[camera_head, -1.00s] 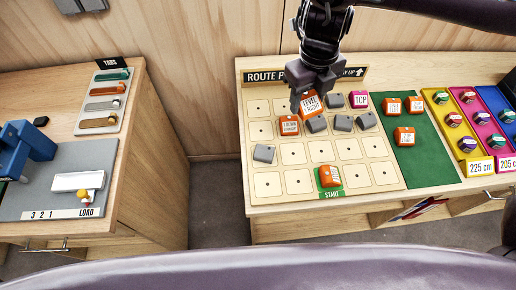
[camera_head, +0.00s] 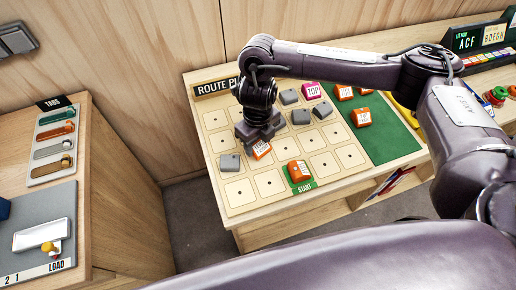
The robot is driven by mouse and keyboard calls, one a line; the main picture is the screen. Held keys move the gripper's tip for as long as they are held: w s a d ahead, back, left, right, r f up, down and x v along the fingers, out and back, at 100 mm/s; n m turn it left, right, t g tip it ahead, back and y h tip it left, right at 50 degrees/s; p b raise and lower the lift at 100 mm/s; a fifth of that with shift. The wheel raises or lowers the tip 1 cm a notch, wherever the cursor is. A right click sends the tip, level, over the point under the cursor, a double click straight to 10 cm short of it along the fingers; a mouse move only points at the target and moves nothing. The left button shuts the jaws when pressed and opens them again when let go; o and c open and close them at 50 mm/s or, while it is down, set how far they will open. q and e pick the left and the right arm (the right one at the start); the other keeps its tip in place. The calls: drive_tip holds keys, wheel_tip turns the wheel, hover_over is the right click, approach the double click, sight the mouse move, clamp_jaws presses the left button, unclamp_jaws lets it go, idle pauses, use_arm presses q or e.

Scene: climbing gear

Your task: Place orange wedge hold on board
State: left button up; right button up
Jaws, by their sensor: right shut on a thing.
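The pale board (camera_head: 268,184) with a grid of dotted squares lies on the table in the middle. My right gripper (camera_head: 262,139) is low over the board's left part and shut on an orange hold (camera_head: 261,150) with a white label too small to read. Whether that hold touches the board, I cannot tell. The gripper hides the squares behind it. More orange holds lie on the green mat (camera_head: 389,140) to the right. Another orange hold (camera_head: 299,171) sits on the START square. My left gripper is not in view.
A left-hand bench bears a TABS rack (camera_head: 54,145) and a LOAD tray (camera_head: 43,233). A gap separates bench and table.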

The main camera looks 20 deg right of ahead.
sight(258, 150)
wheel_tip(258, 150, down, 4)
drive_tip(key=shift+r+b, duration=0.2)
drive_tip(key=shift+b, duration=0.2)
drive_tip(key=shift+f, duration=0.1)
drive_tip(key=shift+f, duration=0.15)
drive_tip(key=o, duration=1)
drive_tip(key=shift+c, duration=0.2)
